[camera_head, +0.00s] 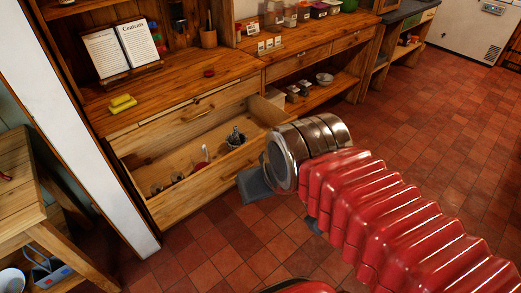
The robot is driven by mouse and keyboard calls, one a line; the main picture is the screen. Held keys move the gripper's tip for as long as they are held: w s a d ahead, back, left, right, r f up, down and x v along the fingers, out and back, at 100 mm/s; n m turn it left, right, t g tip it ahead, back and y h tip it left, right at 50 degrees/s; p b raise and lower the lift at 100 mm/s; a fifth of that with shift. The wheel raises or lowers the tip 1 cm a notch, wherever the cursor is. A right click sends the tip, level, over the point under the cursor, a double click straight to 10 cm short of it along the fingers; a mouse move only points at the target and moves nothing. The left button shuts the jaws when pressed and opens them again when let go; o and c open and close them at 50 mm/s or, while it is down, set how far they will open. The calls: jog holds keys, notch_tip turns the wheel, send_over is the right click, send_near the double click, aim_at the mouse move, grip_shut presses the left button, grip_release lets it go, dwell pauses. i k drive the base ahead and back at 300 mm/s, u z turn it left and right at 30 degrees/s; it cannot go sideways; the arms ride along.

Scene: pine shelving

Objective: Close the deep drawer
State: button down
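The deep drawer (213,187) is the lower drawer of the pine unit and stands pulled out, its inside showing from above. A dark pot with utensils (236,138) stands inside near its right end. A red-and-white utensil and small dark items lie further left. My gripper (257,186) is at the drawer's right front corner, beyond the steel rings of my wrist. Only grey-blue parts of it show, and the wrist hides the rest. I cannot tell whether it touches the drawer front or whether its fingers are apart.
A shallower drawer with a brass handle (198,113) above appears shut. The worktop (190,78) holds a yellow block (123,103) and an open book (122,48). A wooden table (20,185) stands at the left. The red tiled floor (440,130) is clear at right.

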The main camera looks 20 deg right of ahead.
aim_at(253, 115)
jog(key=z, duration=0.05)
jog(key=i, duration=1)
jog(key=u, duration=0.05)
